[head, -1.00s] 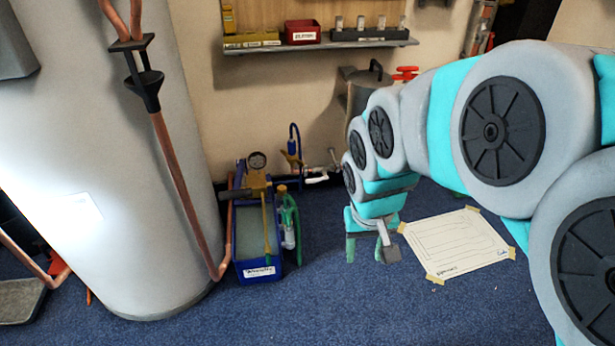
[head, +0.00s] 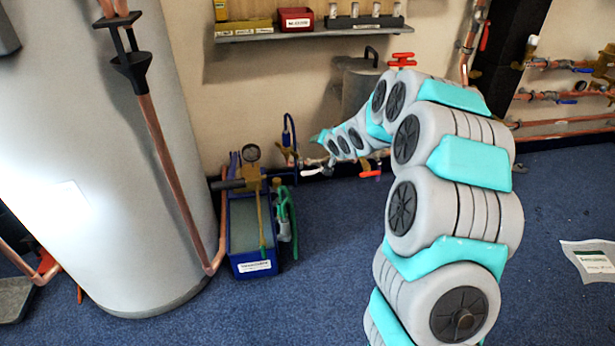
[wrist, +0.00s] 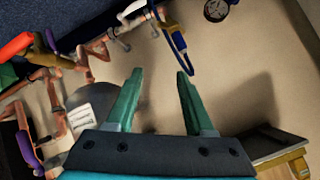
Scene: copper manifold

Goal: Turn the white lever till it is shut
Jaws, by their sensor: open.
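The white lever (head: 318,171) is low by the wall, just right of the blue pump box, on a short pipe fitting. In the wrist view a white lever-like part (wrist: 131,10) shows at the top edge, partly cut off. My gripper (head: 320,138) is above the lever and close to the wall in the head view. In the wrist view my gripper (wrist: 160,72) has its two green fingers apart with nothing between them. The fingers do not touch the lever.
A blue pump box (head: 241,245) with a gauge stands left of the lever. A looped blue hose (wrist: 178,45) is just beyond my fingertips. A grey canister (head: 360,88) stands behind my arm. A shelf (head: 300,32) hangs above.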

